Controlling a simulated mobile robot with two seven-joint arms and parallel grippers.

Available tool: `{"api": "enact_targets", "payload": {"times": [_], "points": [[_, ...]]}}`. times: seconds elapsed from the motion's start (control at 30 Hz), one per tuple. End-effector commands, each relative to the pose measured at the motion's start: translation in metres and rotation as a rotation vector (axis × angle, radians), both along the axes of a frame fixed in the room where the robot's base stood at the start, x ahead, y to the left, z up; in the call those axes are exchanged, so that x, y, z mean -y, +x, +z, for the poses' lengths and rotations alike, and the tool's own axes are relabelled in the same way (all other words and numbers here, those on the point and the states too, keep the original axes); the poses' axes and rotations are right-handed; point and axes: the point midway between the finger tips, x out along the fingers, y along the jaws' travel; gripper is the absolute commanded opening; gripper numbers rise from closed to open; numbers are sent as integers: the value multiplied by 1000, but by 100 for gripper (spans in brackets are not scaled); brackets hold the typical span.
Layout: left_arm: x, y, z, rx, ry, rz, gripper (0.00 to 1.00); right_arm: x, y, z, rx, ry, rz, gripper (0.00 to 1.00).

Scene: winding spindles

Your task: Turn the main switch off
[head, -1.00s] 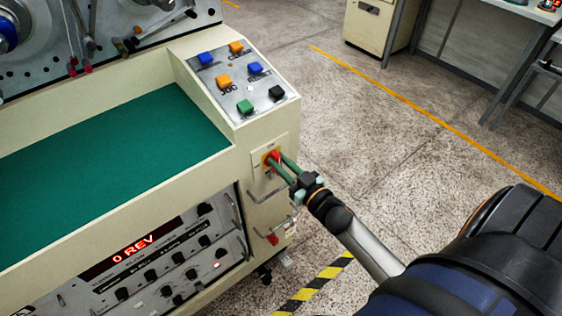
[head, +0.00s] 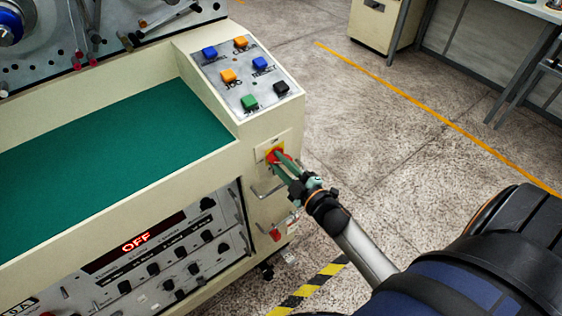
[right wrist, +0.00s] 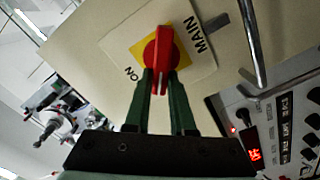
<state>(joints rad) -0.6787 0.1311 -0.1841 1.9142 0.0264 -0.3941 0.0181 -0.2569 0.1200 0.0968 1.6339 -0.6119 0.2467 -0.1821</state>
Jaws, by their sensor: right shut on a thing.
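The main switch (head: 275,155) is a red knob on a yellow plate, on the front panel of the cream machine below the button panel. In the right wrist view the red knob (right wrist: 160,58) stands between my green fingers, with "ON" and "MAIN" lettering on its plate. My right gripper (head: 280,160) is shut on the knob; it fills the lower middle of the right wrist view (right wrist: 160,85). The machine's display (head: 136,242) reads "OFF" in red. My left gripper is not in view.
The button panel (head: 246,76) with several coloured buttons lies above the switch. A metal handle (head: 268,190) sticks out just below it. The green bed (head: 110,150) is clear. Open floor lies to the right, with a cabinet (head: 378,22) at the back.

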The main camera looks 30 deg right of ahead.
Motion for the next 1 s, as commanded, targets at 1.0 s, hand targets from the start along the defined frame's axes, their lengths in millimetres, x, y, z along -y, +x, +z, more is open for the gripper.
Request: {"api": "enact_targets", "payload": {"times": [1.0], "points": [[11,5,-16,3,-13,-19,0,-5,0,-12,52,-652,1,0]]}}
